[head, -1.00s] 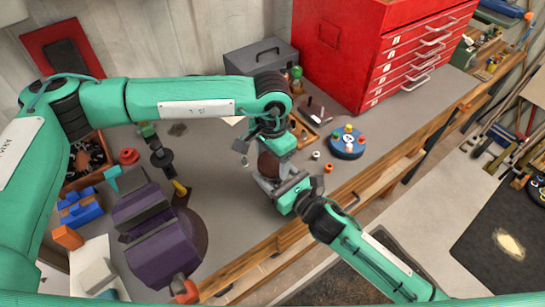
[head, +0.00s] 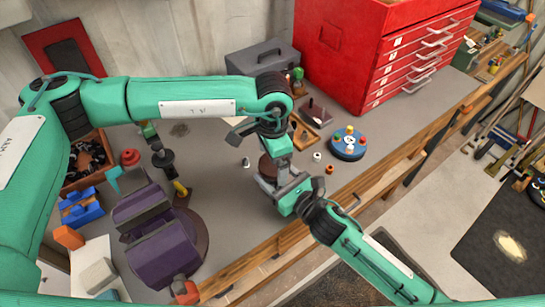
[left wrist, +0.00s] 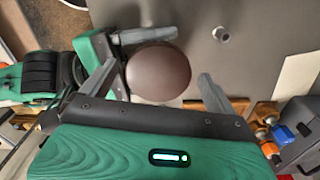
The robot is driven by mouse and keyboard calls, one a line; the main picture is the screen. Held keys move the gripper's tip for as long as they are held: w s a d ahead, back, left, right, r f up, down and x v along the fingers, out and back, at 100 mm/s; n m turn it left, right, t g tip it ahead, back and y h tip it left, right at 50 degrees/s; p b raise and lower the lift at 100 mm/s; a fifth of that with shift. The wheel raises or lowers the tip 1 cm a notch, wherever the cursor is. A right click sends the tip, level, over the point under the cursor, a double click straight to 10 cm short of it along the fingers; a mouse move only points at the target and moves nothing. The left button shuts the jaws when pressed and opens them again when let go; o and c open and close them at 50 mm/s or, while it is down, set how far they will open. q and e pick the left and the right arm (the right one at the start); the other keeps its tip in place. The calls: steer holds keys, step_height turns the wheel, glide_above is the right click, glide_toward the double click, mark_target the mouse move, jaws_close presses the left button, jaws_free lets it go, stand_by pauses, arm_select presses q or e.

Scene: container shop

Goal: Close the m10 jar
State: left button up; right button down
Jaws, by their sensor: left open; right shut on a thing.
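The jar (head: 267,168) shows as a dark brown round shape on the grey bench near its front edge. Its smooth brown round top (left wrist: 158,73) shows in the left wrist view; no label is readable. My right gripper (head: 278,183) is shut on the jar, with grey fingers at its sides. My left gripper (head: 262,138) is open above the jar. In the left wrist view the left fingers (left wrist: 158,69) stand apart on either side of the brown top, with gaps. The left arm partly hides the jar in the head view.
A small metal piece (head: 246,162) stands left of the jar. A white ring (head: 317,156), an orange piece (head: 329,169) and a blue round holder (head: 348,143) are to the right. A purple vise (head: 160,245) stands front left. A red drawer cabinet (head: 370,50) is behind.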

arm_select(q)
steer(key=shift+r, duration=2.25)
